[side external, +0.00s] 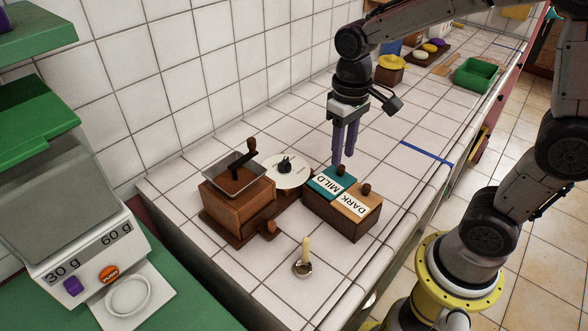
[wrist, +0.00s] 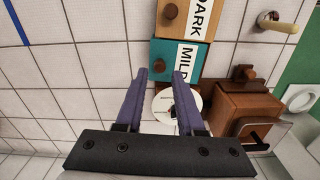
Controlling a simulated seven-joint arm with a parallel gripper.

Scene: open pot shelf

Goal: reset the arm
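My gripper (side external: 343,158) hangs pointing down just above and behind the two-lid wooden box (side external: 338,217). Its two purple fingers are apart with nothing held between them. In the wrist view the fingertips (wrist: 161,75) lie over the near edge of the teal MILD lid (wrist: 166,62); they look clear of it. The MILD lid (side external: 345,185) and the tan DARK lid (side external: 348,205) both sit on the box, each with a dark knob on top.
A wooden grinder (side external: 240,208) stands left of the box, with a white round dial (side external: 293,173) behind. A green tray (side external: 477,75) lies far back; tiles between are mostly clear.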

